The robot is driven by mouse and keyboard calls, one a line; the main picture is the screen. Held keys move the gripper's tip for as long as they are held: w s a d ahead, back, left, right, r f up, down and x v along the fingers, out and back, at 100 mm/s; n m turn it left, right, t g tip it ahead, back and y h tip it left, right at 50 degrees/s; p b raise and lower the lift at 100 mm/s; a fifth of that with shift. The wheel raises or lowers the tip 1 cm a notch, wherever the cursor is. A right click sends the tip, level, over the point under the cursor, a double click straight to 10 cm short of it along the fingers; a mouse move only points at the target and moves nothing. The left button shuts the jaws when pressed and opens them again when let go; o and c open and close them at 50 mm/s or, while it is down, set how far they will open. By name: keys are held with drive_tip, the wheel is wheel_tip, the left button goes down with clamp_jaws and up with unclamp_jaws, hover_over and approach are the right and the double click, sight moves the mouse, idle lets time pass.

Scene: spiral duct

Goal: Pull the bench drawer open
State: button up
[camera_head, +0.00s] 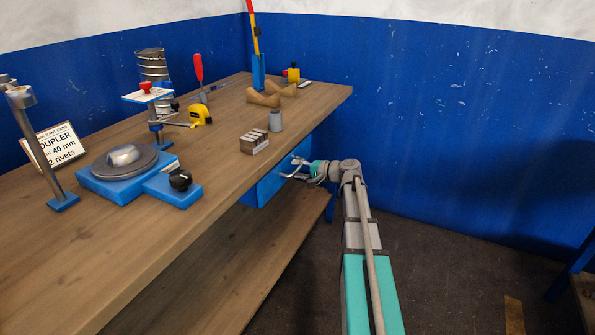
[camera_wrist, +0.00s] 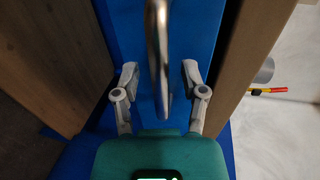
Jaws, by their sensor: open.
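The blue drawer (camera_head: 267,187) sits under the bench top, its front about level with the bench edge. It fills the middle of the wrist view as a blue face (camera_wrist: 135,25). Its shiny metal handle (camera_wrist: 158,45) runs from the top of the wrist view down between my fingers. My gripper (camera_head: 290,168) is at the drawer front in the head view. In the wrist view my gripper (camera_wrist: 160,70) is open, one finger on each side of the handle, with visible gaps on both sides. The handle is hard to make out in the head view.
The wooden bench (camera_head: 110,260) holds a blue turntable fixture (camera_head: 120,185), a sign card (camera_head: 53,146), grey blocks (camera_head: 255,141), a grey cup (camera_head: 276,120) and several tools. A lower shelf (camera_head: 210,285) lies beneath.

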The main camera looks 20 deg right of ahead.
clamp_jaws()
drive_tip(key=shift+a, duration=0.1)
drive_tip(key=shift+s, duration=0.1)
idle(0.3)
drive_tip(key=shift+s, duration=0.1)
